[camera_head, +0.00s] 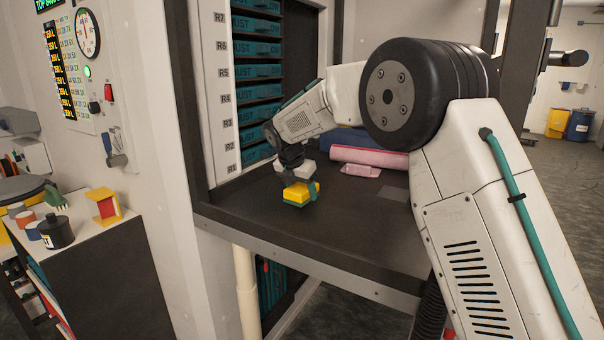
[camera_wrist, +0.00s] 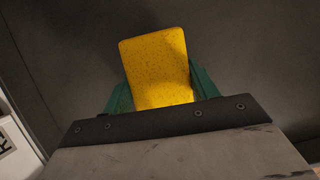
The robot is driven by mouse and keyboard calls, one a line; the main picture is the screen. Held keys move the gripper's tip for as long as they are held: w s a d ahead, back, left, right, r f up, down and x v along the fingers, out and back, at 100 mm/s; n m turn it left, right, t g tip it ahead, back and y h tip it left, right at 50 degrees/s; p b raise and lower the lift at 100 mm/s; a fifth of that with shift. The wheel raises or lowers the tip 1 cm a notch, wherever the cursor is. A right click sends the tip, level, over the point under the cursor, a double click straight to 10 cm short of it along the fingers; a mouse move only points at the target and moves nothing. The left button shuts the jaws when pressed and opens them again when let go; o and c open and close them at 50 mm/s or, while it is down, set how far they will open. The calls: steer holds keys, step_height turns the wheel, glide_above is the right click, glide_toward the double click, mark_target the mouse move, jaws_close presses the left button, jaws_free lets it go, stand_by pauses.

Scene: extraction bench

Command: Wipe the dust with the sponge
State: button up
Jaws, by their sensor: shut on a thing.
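A yellow sponge (camera_head: 297,192) is held in my gripper (camera_head: 300,197), low over the dark bench top (camera_head: 350,220) near its left side. In the wrist view the sponge (camera_wrist: 160,68) sits between the two green fingers of my gripper (camera_wrist: 158,88), which are shut on its sides. I cannot tell whether the sponge touches the bench top. No dust stands out clearly in either view; a slightly lighter grey patch (camera_head: 396,195) shows on the bench top right of the sponge.
A pink roll (camera_head: 368,158), a pink packet (camera_head: 361,171) and a blue object (camera_head: 345,138) lie at the back of the bench. A rack of teal drawers (camera_head: 260,72) stands behind, with a white labelled post (camera_head: 226,130) beside it. The front of the bench top is clear.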

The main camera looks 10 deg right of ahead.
steer(key=shift+r, duration=2.6)
